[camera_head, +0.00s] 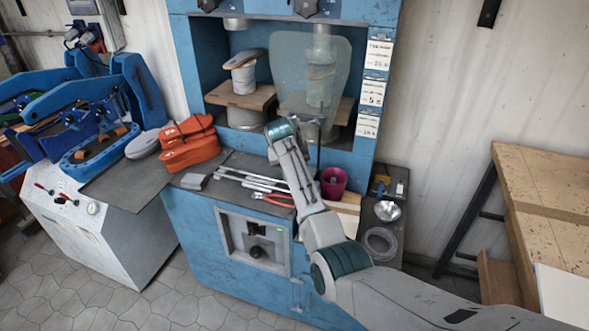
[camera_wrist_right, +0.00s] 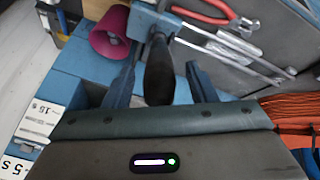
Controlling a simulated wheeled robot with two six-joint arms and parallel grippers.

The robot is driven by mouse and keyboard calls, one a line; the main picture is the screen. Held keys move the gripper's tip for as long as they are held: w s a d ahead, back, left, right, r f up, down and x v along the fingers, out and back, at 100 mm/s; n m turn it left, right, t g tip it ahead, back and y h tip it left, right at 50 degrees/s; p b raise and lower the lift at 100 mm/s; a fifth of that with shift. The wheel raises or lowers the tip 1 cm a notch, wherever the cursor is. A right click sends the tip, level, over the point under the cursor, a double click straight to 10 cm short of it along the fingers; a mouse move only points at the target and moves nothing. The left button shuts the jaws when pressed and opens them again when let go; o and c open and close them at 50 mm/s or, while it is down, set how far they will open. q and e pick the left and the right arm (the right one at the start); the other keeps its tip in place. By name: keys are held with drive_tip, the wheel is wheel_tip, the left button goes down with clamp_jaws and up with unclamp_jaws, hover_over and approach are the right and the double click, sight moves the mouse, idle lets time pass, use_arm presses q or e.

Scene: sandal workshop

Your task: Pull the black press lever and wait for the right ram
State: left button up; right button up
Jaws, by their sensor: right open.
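The blue press (camera_head: 186,65) stands at the back centre with two bays. The right ram (camera_head: 321,75) hangs in the right bay behind a clear shield (camera_head: 290,60). The black press lever (camera_wrist_right: 160,72) shows in the right wrist view as a dark rounded handle between my right gripper's fingers. My right gripper (camera_wrist_right: 162,60) is open, with one finger on each side of the handle and gaps showing. In the head view, my right gripper (camera_head: 282,128) is at the press front, and my arm partly covers that area. My left gripper is out of view.
Orange sandal-shaped pieces (camera_head: 190,145), metal rods (camera_head: 250,182) and red pliers (camera_head: 272,199) lie on the press's front ledge. A magenta cup (camera_head: 333,182) stands right of my arm and also shows in the wrist view (camera_wrist_right: 110,32). A wooden table (camera_head: 545,185) is at right.

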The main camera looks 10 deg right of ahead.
drive_tip(key=b+v, duration=0.2)
drive_tip(key=v, duration=0.7)
drive_tip(key=shift+a+r, duration=0.1)
drive_tip(key=shift+a, duration=0.05)
